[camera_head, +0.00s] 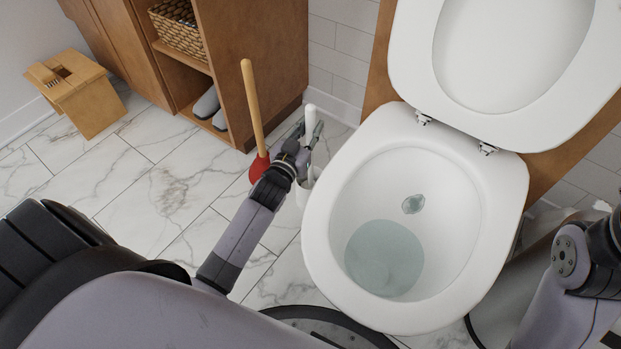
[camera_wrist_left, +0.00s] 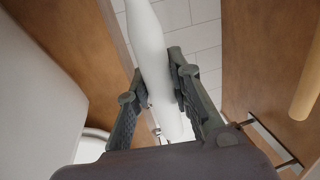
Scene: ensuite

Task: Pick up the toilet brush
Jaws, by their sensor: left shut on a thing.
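The white toilet brush handle (camera_head: 310,116) stands upright between the plunger and the toilet. It also shows in the left wrist view (camera_wrist_left: 149,45), running up between the fingers. My left gripper (camera_head: 308,138) is shut on this handle; its fingers lie on both sides of it in the left wrist view (camera_wrist_left: 160,85). The white brush holder (camera_head: 304,192) shows below the gripper on the floor, partly hidden by it. The brush head is hidden, and I cannot tell whether it sits inside the holder. My right arm shows at the right edge, but its gripper is out of view.
A plunger (camera_head: 254,110) with a red cup stands just left of the gripper. The toilet (camera_head: 330,225), lid raised, is close on the right. A wooden cabinet (camera_head: 260,60) is behind. A wooden stool (camera_head: 85,105) stands far left. The marble floor between is clear.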

